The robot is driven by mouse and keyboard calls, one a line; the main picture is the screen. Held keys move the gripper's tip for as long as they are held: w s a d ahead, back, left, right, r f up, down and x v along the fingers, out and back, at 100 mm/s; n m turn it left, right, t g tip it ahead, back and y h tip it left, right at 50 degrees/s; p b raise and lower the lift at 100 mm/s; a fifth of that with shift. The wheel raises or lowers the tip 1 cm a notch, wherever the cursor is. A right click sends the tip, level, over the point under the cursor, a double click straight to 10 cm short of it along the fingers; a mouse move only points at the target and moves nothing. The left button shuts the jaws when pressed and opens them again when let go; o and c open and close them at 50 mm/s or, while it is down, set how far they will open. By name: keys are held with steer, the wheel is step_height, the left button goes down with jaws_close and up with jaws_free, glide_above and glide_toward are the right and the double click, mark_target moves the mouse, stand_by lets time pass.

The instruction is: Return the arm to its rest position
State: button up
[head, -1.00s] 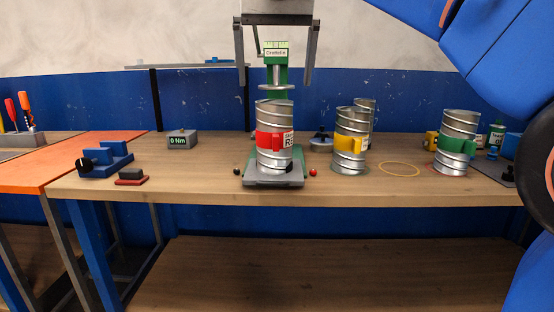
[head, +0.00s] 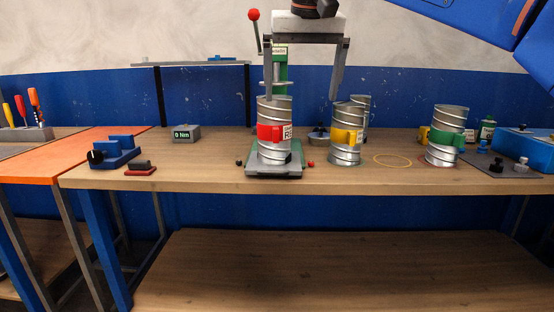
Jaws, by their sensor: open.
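My gripper (head: 301,92) is open and empty at the top middle of the head view. Its two grey fingers point down, one in front of the green press column and one above the yellow-labelled duct. My blue arm (head: 470,22) comes in from the upper right. A spiral duct with a red label (head: 273,120) stands upright on a grey and green press base (head: 274,171). A spiral duct with a yellow label (head: 345,148) and one with a green label (head: 443,148) stand upright to the right.
A red-knobbed lever (head: 254,16) rises beside my gripper. A grey meter reading 0 Nm (head: 186,134) and a blue fixture (head: 113,153) stand at the left of the wooden bench (head: 210,178). A yellow ring (head: 392,161) lies flat. A blue box (head: 522,150) stands at the right.

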steer(key=s+d+f, duration=0.5)
steer(key=d+f, duration=0.2)
steer(key=f, duration=0.2)
steer(key=s+d+f, duration=0.5)
steer(key=d+f, duration=0.1)
steer(key=f, duration=0.3)
steer(key=s+d+f, duration=0.5)
steer(key=d+f, duration=0.2)
steer(key=f, duration=0.2)
steer(key=s+d+f, duration=0.2)
steer(key=s+f, duration=0.2)
steer(key=f, duration=0.3)
steer(key=s+d+f, duration=0.1)
steer(key=s+f, duration=0.3)
steer(key=f, duration=0.3)
steer(key=shift+s+d+f+m, duration=0.2)
steer(key=shift+d+f+m, duration=0.15)
steer(key=shift+m, duration=0.05)
steer(key=shift+c, duration=0.6)
